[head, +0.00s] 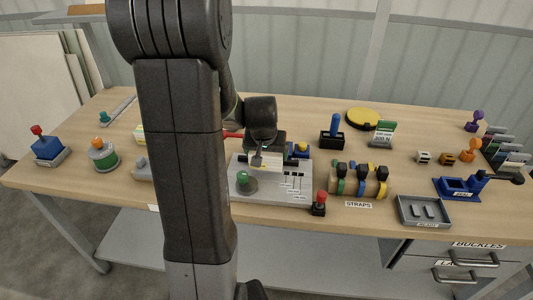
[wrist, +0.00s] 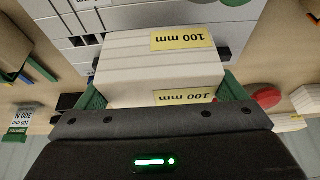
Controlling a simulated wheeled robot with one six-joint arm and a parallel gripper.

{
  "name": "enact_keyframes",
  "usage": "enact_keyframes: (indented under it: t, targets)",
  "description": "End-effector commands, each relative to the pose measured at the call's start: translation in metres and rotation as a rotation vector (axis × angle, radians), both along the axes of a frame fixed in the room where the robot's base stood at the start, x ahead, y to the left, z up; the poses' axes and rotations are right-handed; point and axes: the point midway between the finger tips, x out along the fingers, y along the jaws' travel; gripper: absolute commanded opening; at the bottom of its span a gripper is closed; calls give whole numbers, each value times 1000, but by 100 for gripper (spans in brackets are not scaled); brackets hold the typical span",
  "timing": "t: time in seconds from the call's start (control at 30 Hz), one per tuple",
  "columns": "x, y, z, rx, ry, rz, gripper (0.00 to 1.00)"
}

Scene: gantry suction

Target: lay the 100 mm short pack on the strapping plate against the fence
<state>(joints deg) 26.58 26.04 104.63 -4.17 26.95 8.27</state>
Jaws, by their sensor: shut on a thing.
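The 100 mm short pack (wrist: 160,72) is a stack of white slabs with yellow "100 mm" labels. My gripper (wrist: 163,92) is shut on it, with green fingers at its left and right sides in the wrist view. The plate also shows beyond the pack in the wrist view (wrist: 85,22). Dark blocks stand near the pack; I cannot tell which is the fence, or whether the pack touches the plate.
A green round knob (head: 244,181) stands on the plate's front left. A red-topped block (head: 319,204) stands at its front right corner. Strap rolls (head: 358,182) are to the right, with a grey tray (head: 424,211) beyond. A black holder (head: 332,141) stands behind.

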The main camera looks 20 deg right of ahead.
Motion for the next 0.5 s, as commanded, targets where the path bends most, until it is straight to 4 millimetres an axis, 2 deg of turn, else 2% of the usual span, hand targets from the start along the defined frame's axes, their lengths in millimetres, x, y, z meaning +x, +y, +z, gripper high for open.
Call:
enact_keyframes:
  t: [0.5]
  targets:
    - [0, 0, -9, -1, -1, 0, 61]
